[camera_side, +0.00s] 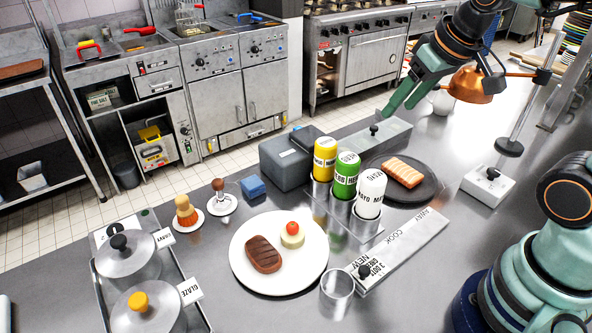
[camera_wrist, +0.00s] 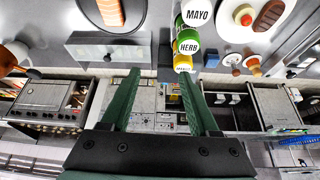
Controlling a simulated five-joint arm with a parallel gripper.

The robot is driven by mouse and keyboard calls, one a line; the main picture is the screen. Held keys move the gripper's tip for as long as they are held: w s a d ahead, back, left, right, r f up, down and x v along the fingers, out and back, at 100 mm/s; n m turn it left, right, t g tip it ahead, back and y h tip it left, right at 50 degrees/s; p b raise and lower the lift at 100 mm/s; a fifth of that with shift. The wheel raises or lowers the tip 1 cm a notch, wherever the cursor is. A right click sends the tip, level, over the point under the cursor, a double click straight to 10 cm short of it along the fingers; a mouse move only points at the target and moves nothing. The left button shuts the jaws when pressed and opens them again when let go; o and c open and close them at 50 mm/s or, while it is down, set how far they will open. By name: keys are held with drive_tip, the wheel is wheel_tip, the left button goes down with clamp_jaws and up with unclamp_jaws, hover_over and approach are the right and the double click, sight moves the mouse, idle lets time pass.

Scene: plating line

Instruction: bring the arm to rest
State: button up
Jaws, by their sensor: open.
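My gripper (camera_side: 397,99) is at the upper right in the side view, raised above the steel counter (camera_side: 215,285). Its two green fingers are spread apart in the wrist view (camera_wrist: 158,82), with nothing between them. In the side view it is above and behind the dark plate (camera_side: 432,190) with the salmon-coloured fillet (camera_side: 403,172).
Yellow (camera_side: 325,160), green (camera_side: 345,176) and white (camera_side: 370,195) bottles stand in a rack left of the dark plate. A white plate (camera_side: 250,283) holds a brown steak (camera_side: 263,254) and a small garnished piece. Lidded pots (camera_side: 128,262) stand front left. A copper lamp (camera_side: 476,85) hangs close to my arm.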

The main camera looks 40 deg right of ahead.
drive_tip(key=shift+s+a+f+n, duration=0.15)
drive_tip(key=shift+s+a, duration=0.2)
drive_tip(key=shift+s, duration=0.2)
drive_tip(key=shift+s+a+n, duration=0.1)
drive_tip(key=shift+s+a, duration=0.25)
drive_tip(key=shift+s, duration=0.2)
drive_tip(key=shift+s+a+f+n, duration=0.15)
drive_tip(key=shift+s+a, duration=0.2)
drive_tip(key=shift+s, duration=0.2)
drive_tip(key=shift+r, duration=0.1)
